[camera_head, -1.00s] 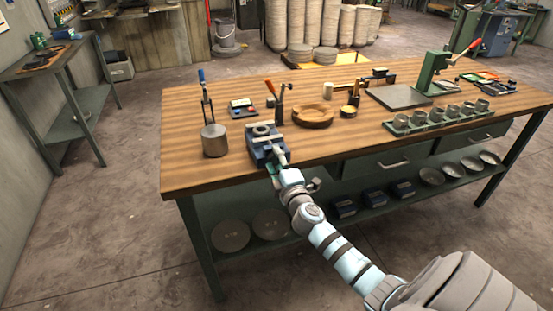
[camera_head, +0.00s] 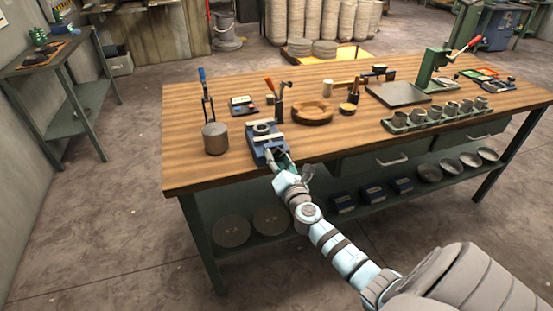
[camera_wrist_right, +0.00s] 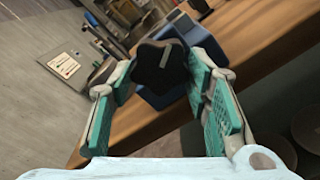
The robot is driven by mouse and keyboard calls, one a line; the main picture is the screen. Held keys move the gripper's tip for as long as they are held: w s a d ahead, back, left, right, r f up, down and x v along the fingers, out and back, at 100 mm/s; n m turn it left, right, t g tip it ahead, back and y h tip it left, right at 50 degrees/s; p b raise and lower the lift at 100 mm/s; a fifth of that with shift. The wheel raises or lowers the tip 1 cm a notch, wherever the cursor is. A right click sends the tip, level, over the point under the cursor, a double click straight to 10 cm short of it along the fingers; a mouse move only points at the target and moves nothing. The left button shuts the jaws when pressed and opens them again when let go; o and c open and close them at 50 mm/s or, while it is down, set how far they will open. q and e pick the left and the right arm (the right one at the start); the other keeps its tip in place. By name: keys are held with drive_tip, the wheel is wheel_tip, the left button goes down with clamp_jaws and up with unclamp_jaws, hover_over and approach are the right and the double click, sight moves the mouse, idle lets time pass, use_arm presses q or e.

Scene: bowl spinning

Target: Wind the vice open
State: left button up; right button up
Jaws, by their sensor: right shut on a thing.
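My right gripper (camera_head: 279,160) is at the front end of the vice, over the table edge. In the wrist view, its green-padded fingers (camera_wrist_right: 160,74) are on either side of the knob, shut on it. The jaw gap is too small to judge. My left gripper is not in view.
Drawers (camera_head: 390,160) and a lower shelf lie beneath the front edge.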

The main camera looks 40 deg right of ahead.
drive_tip(key=n, duration=0.3)
drive_tip(key=n+p, duration=0.1)
drive_tip(key=n, duration=0.2)
drive_tip(key=shift+s+d+f+n, duration=0.1)
drive_tip(key=shift+d+f+n, duration=0.05)
drive_tip(key=shift+n, duration=0.15)
drive_tip(key=n+p, duration=0.1)
drive_tip(key=n, duration=0.4)
drive_tip(key=shift+d, duration=0.15)
drive_tip(key=shift+n, duration=0.3)
drive_tip(key=o, duration=1.2)
drive_tip(key=shift+c, duration=0.2)
drive_tip(key=shift+s, duration=0.25)
drive_tip(key=v, duration=1.1)
drive_tip(key=shift+s+a, duration=0.2)
drive_tip(key=shift+s, duration=0.05)
